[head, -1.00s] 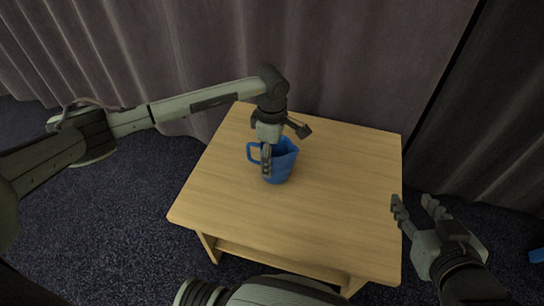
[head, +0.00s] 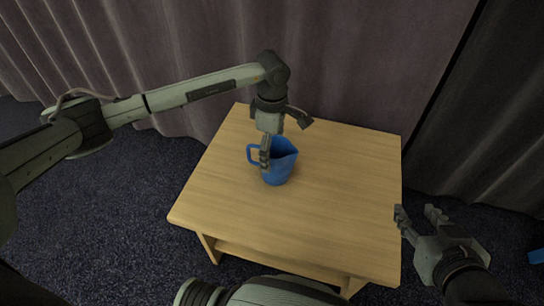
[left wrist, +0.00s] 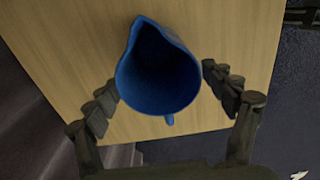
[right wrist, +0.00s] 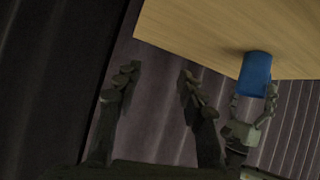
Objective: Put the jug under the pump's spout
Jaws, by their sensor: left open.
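The blue jug (head: 282,165) stands upright on the wooden table, its handle on the left in the head view. My left gripper (head: 265,153) is over the jug's handle side, open. In the left wrist view its fingers (left wrist: 160,80) are spread on either side of the jug (left wrist: 160,85), whose handle points toward the wrist. I cannot tell whether they touch it. My right gripper (head: 416,212) is open and empty beyond the table's right edge; its fingers also show apart in the right wrist view (right wrist: 158,75). No pump or spout is in view.
The wooden table (head: 340,210) is bare around the jug, with most free room to the right and front. A grey curtain (head: 380,60) hangs behind it. Part of a blue thing (head: 537,256) shows at the right edge, on the dark carpet.

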